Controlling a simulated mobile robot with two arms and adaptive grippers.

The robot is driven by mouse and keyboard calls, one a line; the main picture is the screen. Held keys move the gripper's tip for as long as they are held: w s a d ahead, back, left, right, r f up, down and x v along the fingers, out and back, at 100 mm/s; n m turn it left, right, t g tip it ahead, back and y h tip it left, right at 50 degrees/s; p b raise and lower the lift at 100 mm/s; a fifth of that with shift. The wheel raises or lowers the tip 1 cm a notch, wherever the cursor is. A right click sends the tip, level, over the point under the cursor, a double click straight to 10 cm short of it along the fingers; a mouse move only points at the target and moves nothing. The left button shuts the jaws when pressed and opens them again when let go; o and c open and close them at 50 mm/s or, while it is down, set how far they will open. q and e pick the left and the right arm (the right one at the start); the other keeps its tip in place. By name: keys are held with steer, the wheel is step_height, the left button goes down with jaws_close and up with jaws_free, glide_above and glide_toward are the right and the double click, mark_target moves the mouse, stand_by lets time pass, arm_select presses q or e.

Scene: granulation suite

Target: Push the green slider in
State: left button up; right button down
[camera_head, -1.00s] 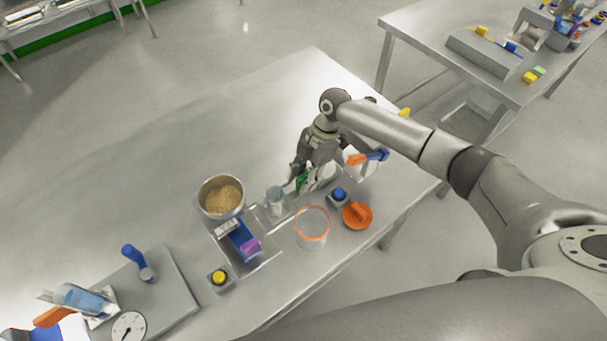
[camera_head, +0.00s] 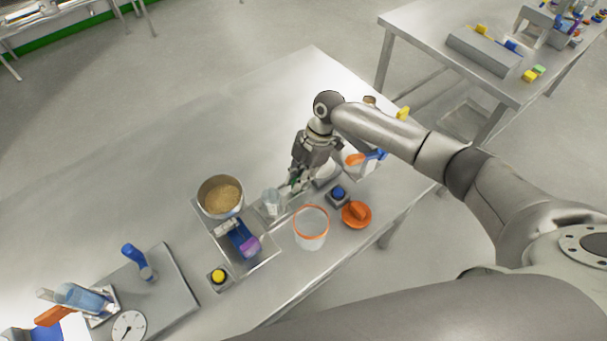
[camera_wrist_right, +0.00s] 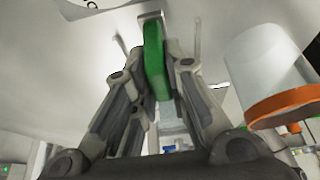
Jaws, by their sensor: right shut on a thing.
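The green slider (camera_wrist_right: 154,62) is an upright green handle in the right wrist view, between the two fingers of my right gripper (camera_wrist_right: 155,45). In the head view only a little dark green shows between the fingers of my right gripper (camera_head: 296,183), which reaches down to the right end of a metal fixture (camera_head: 268,247). The gripper is shut on the slider. A small clear cup (camera_head: 271,201) stands just left of the fingertips. How far in the slider sits is hidden by the fingers. My left gripper is not in view.
A clear container with an orange rim (camera_head: 311,232), a blue button (camera_head: 338,194) and an orange lid (camera_head: 356,214) stand close in front. A bowl of tan granules (camera_head: 221,196) and a yellow button (camera_head: 218,277) are further left. The back of the table is clear.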

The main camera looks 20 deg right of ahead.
steer(key=p, duration=0.1)
glide_above(265, 212)
steer(key=shift+s+a+r, duration=0.1)
steer(key=c, duration=1.4)
jaws_free()
steer(key=shift+c, duration=0.2)
steer(key=shift+r, duration=0.1)
steer(key=v, duration=1.1)
steer(key=shift+d+r, duration=0.25)
steer(key=shift+r, duration=0.05)
steer(key=shift+f, duration=0.1)
